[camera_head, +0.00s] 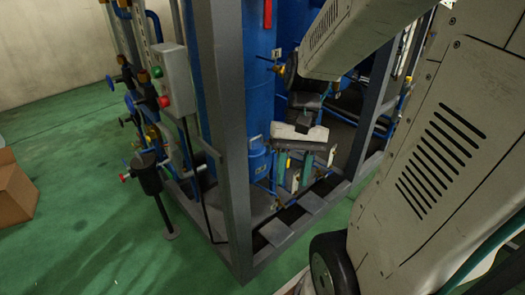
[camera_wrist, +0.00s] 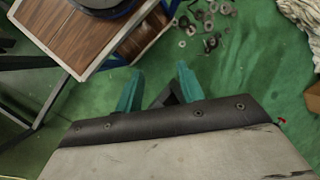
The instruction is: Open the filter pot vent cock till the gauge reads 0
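My gripper (camera_head: 292,183) hangs with its teal fingers pointing down, inside or in front of the grey frame in the head view. In the wrist view my gripper (camera_wrist: 160,78) is open and empty, fingers well apart. A dark cylindrical pot (camera_head: 148,176) on a stand, with a small red knob (camera_head: 124,177) on its left, stands left of the frame. I cannot tell which is the filter pot. No readable gauge or clear vent cock shows.
A grey frame post (camera_head: 231,140) stands left of my gripper. A control box (camera_head: 177,80) with green and red buttons is left of it. A cardboard box (camera_head: 14,190) lies far left. The wrist view shows a wood-topped stand (camera_wrist: 62,35) and scattered washers (camera_wrist: 210,42) on green floor.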

